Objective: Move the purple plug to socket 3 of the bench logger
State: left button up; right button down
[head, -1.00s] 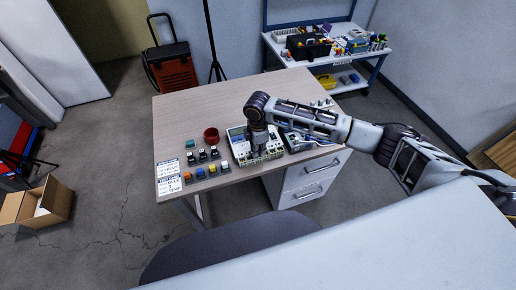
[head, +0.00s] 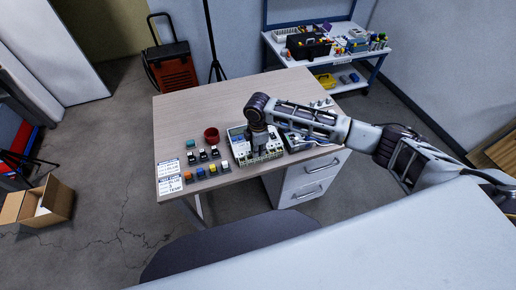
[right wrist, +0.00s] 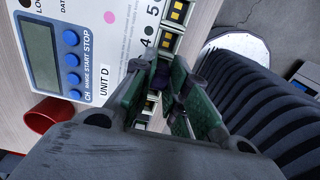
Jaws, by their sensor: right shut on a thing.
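The bench logger (head: 240,146) is a pale box on the desk. In the right wrist view its face (right wrist: 100,75) shows a display, blue buttons, "UNIT D" and a socket row along one edge, with 4 and 5 readable. My right gripper (right wrist: 162,88) is over that row, its green-padded fingers shut on the purple plug (right wrist: 161,80). Only a dark purple bit of the plug shows between the fingers. I cannot tell which socket is under it or whether it is seated. In the head view the right gripper (head: 259,152) points down at the logger. My left gripper is out of view.
Several coloured plugs (head: 200,173) and black-and-white pieces (head: 203,154) lie left of the logger, beside printed cards (head: 169,178). A red cup (head: 211,134) stands behind them. Another device (head: 305,140) is right of the logger. The desk's (head: 190,112) back left is clear.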

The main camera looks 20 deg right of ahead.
jog(key=c, duration=1.2)
grip_release()
jog(key=shift+o, duration=0.2)
jog(key=shift+r+p, duration=1.2)
jog(key=shift+p, duration=0.25)
jog(key=shift+r+p, duration=0.9)
jog(key=shift+r, duration=1.4)
